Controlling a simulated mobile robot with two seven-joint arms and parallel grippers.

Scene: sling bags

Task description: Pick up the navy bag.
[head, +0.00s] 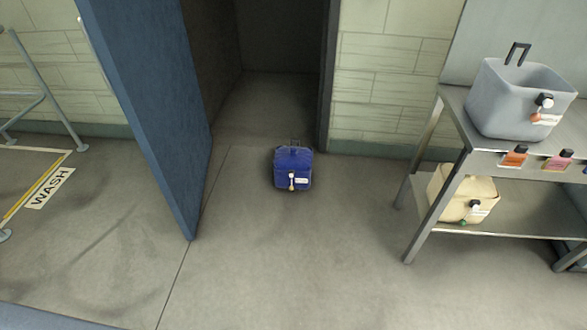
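The navy bag (292,172) stands upright on the grey floor in the middle of the head view, near the open doorway. It is dark blue, with a thin handle raised on top and a white tag and small light-coloured fittings on its front. Nothing covers it. Neither of my grippers shows in the view.
A blue door (155,110) stands open left of the bag. A metal table (482,165) at the right holds a grey bag (505,105) on top and a cream bag (462,197) on its lower shelf. Metal rails (42,85) stand far left. The floor before the bag is clear.

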